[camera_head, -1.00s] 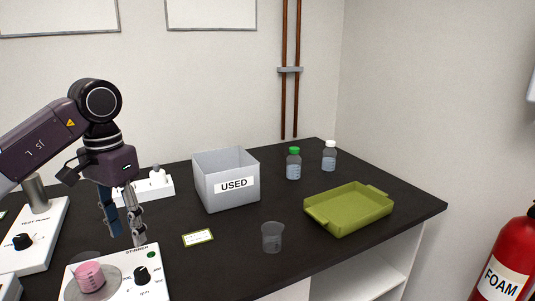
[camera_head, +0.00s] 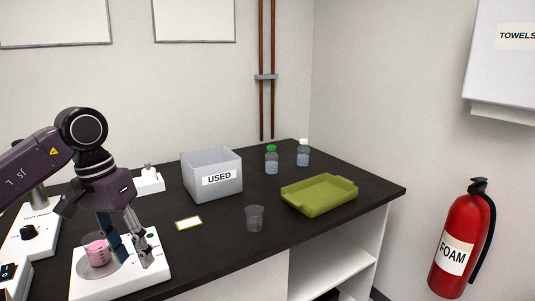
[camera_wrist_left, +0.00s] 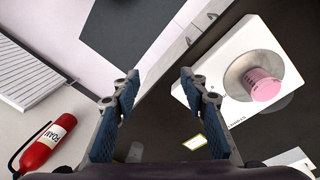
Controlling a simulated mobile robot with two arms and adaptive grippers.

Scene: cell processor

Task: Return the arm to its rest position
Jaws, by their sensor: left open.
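My left gripper (camera_head: 134,254) hangs fingers down over the front part of the white stirrer (camera_head: 150,272) in the head view. In the left wrist view its two fingers (camera_wrist_left: 163,92) are spread with nothing between them. A beaker of pink liquid (camera_head: 97,250) stands on the stirrer's round plate, left of the fingers and apart from them as far as I can tell; it also shows in the left wrist view (camera_wrist_left: 262,84). The stirrer's knob is hidden behind the fingers. My right gripper is not in view.
A grey bin marked USED (camera_head: 212,180), a clear empty beaker (camera_head: 254,220), a green tray (camera_head: 320,195) and two bottles, one green-capped (camera_head: 271,160) and one white-capped (camera_head: 303,153), stand right on the dark bench. A red extinguisher (camera_head: 462,240) is beyond the bench's right end.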

